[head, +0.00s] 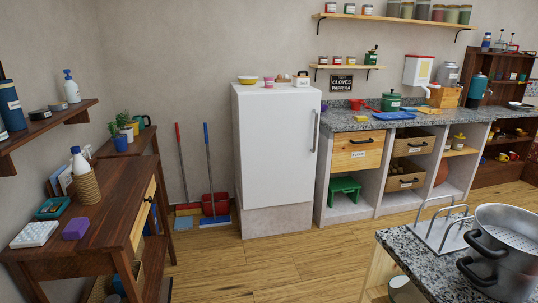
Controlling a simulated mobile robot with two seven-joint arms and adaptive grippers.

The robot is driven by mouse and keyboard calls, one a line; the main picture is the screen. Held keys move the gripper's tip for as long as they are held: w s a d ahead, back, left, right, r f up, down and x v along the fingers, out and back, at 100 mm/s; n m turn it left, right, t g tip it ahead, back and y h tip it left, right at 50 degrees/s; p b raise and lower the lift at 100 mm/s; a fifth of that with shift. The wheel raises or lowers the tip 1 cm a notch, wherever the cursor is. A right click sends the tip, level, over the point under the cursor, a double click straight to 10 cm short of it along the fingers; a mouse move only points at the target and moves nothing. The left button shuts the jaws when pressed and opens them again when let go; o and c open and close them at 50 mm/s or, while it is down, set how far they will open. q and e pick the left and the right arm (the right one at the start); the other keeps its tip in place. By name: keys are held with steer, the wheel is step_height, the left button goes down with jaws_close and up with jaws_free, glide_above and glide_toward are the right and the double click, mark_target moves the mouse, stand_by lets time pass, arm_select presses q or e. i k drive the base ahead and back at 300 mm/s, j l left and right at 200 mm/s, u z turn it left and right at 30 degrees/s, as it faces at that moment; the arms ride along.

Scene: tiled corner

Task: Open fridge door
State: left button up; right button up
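A white fridge (276,146) stands against the back wall near the middle of the head view, on a pale base block (277,221). Its door is shut. A dark vertical handle (315,131) runs along the right edge, beside the end of the counter. Several small bowls and jars stand on top of the fridge. Neither of my grippers shows in the view.
Wooden floor (250,266) is open in front of the fridge. A wooden table (115,215) stands at the left. A granite-topped counter (345,121) adjoins the fridge's right. Another granite top with steel pots (505,245) fills the lower right corner.

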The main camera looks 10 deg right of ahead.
mark_target(278, 131)
steer(key=i+l+z, duration=0.1)
steer(key=i, duration=1.35)
steer(key=i+z, duration=0.15)
steer(key=i, duration=0.3)
steer(key=i+j+z, duration=0.15)
steer(key=i, duration=0.3)
steer(key=i+j+z, duration=0.2)
steer(key=i, duration=0.2)
